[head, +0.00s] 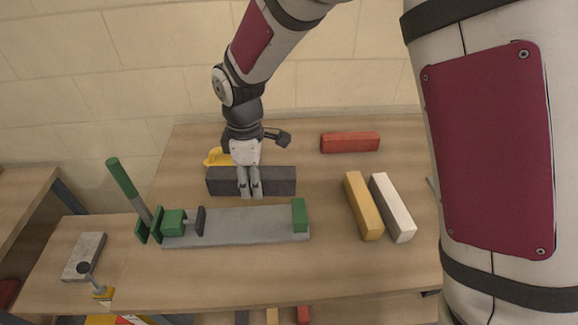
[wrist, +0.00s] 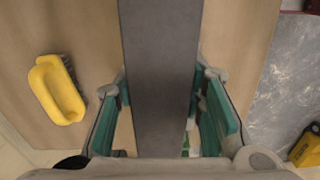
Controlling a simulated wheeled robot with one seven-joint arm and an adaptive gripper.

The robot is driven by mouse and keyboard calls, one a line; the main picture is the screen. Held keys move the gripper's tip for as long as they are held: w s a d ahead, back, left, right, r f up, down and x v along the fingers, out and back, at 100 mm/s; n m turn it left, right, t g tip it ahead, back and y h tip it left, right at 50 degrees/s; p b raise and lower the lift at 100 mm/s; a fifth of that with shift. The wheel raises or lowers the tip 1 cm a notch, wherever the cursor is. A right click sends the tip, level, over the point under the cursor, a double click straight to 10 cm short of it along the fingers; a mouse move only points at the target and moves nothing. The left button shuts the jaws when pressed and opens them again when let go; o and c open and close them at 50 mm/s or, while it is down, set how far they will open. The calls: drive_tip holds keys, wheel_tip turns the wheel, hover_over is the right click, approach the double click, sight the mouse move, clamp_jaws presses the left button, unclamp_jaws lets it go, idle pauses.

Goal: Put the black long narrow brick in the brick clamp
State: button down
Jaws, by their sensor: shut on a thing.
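The black long narrow brick (head: 278,182) lies level, left to right, behind the brick clamp in the head view. My gripper (head: 250,194) points down and is shut on the brick around its middle. In the wrist view the dark brick (wrist: 160,60) runs up the picture between the two fingers of my gripper (wrist: 160,92). I cannot tell whether the brick touches the table. The brick clamp (head: 255,224) has a grey base, a green block at its right end, and a screw jaw with a green-handled lever at its left.
A yellow-handled brush (head: 216,157) is behind the brick; it also shows in the wrist view (wrist: 56,90). A red brick (head: 350,142) lies at the back right. A yellow brick (head: 363,206) and a white brick (head: 393,208) lie right of the clamp.

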sight(249, 224)
drive_tip(key=shift+s+a+n, duration=0.25)
drive_tip(key=shift+s+a, duration=0.1)
drive_tip(key=shift+a, duration=0.25)
drive_tip(key=shift+s+a+n, duration=0.25)
drive_tip(key=shift+s+a, duration=0.1)
drive_tip(key=shift+a, duration=0.25)
drive_tip(key=shift+f+b, duration=2.9)
drive_tip(key=shift+f, duration=2.5)
drive_tip(key=shift+f+b, duration=0.3)
drive_tip(key=shift+f, duration=0.2)
drive_tip(key=c, duration=1)
unclamp_jaws()
drive_tip(key=shift+o, duration=0.2)
